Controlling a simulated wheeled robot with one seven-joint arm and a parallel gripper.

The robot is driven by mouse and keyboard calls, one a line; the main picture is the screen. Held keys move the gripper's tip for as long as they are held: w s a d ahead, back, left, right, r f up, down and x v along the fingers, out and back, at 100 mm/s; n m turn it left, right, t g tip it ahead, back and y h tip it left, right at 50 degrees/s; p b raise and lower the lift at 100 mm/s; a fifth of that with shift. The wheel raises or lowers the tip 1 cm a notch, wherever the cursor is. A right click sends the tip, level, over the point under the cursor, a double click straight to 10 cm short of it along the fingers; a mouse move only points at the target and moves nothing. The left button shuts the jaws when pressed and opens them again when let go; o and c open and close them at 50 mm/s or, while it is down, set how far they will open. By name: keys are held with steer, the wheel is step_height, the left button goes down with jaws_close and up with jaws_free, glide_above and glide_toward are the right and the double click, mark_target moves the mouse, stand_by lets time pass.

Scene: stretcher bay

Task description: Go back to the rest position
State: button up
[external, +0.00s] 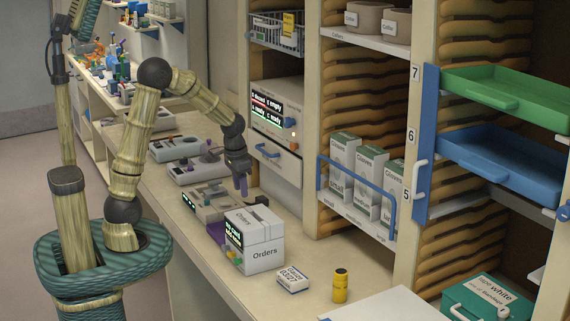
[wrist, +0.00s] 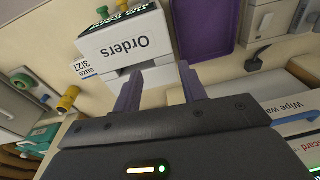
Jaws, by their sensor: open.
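My gripper (external: 242,184) hangs at the end of my bent arm, above the counter and just behind the white Orders box (external: 262,253). Its fingers point down. In the wrist view my gripper (wrist: 160,90) shows two purple fingers spread apart with nothing between them. The Orders box (wrist: 128,45) lies beyond the fingertips in that view, and a gap to it cannot be judged exactly.
A small gauze box (external: 292,280) and a yellow bottle (external: 340,286) stand on the counter, right of the Orders box. A purple tray (wrist: 208,35) lies beside it. A shelf with a blue rail (external: 357,184) holds white cartons (external: 370,170). Grey devices (external: 195,170) line the counter behind.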

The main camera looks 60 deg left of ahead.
steer(key=s+d+f, duration=0.1)
steer(key=s+d, duration=0.2)
steer(key=s, duration=0.2)
steer(key=s+d+f+t, duration=0.1)
steer(key=s+d, duration=0.2)
steer(key=s, duration=0.3)
steer(key=shift+n+h, duration=0.3)
steer(key=shift+s+a, duration=0.1)
steer(key=shift+s, duration=0.15)
steer(key=shift+w, duration=0.1)
stand_by(0.6)
